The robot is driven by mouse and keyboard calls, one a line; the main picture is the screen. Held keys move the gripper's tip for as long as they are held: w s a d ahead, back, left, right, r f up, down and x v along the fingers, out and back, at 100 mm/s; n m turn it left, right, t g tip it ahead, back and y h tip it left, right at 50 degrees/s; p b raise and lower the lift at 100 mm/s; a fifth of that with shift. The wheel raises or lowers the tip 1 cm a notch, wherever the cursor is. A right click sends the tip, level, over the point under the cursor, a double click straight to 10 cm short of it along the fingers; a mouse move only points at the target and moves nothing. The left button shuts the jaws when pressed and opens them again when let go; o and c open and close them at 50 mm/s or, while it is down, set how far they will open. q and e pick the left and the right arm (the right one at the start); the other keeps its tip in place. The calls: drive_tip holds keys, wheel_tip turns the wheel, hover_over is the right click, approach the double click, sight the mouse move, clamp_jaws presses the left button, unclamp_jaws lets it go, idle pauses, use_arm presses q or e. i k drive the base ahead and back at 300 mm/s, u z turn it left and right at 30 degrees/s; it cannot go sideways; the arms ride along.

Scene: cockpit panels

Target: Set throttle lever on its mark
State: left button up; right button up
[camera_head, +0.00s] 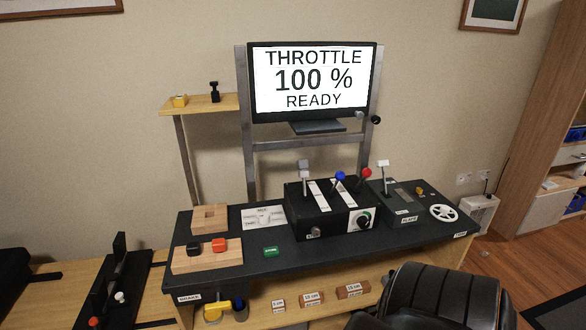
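A black lever box (322,222) stands on the dark console. It carries a grey-topped lever (304,172), a blue-knobbed lever (340,177) and a red-knobbed lever (366,174), with white scale strips (344,193) between them. No readable label shows which lever is the throttle. The grey lever stands roughly upright; its exact setting against a mark is too small to tell. A monitor (312,82) behind reads "THROTTLE 100 % READY". Neither of my grippers is in view.
A white-handled lever (384,178) stands on a smaller box to the right, beside a white wheel (444,212). Wooden blocks (207,255) with red and black pieces and a green piece (271,251) lie on the left of the console (330,252). A black chair (440,298) stands in front at right.

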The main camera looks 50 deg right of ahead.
sight(302, 174)
drive_tip(key=z, duration=0.4)
drive_tip(key=i, duration=0.85)
drive_tip(key=z, duration=1.5)
drive_tip(key=i, duration=0.6)
drive_tip(key=z, duration=0.55)
